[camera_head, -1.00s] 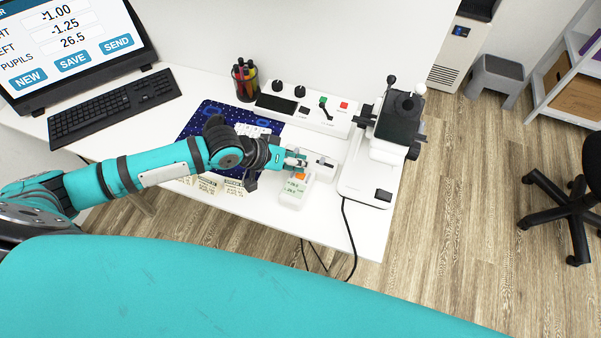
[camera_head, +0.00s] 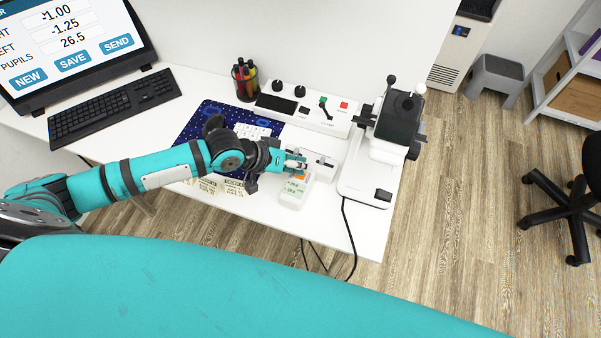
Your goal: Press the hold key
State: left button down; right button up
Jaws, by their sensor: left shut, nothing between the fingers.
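A small white handheld device (camera_head: 291,204) with a pale green display (camera_head: 294,190) lies near the front edge of the white desk. An orange key (camera_head: 299,178) shows at the top of its display, partly hidden by my fingers. No lettering on it can be read. My left gripper (camera_head: 298,167) is shut and empty, with its fingertips at the orange key. I cannot tell whether they touch it. My right gripper is not in view.
A white instrument (camera_head: 378,182) with a dark top stands right of the device. A control panel (camera_head: 318,116) with knobs and a pen cup (camera_head: 245,80) are behind. Small printed cards (camera_head: 233,187) lie left. A keyboard (camera_head: 115,105) and screen (camera_head: 70,45) are far left.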

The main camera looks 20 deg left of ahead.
pick_arm(q)
jog(key=shift+f, duration=0.35)
dwell(0.4)
jog(key=shift+r, duration=0.1)
jog(key=shift+r+p, duration=0.8)
jog(key=shift+p, duration=0.2)
notch_tip(320, 180, up, 5)
jog(key=p, duration=0.5)
jog(key=shift+d, duration=0.1)
dwell(0.5)
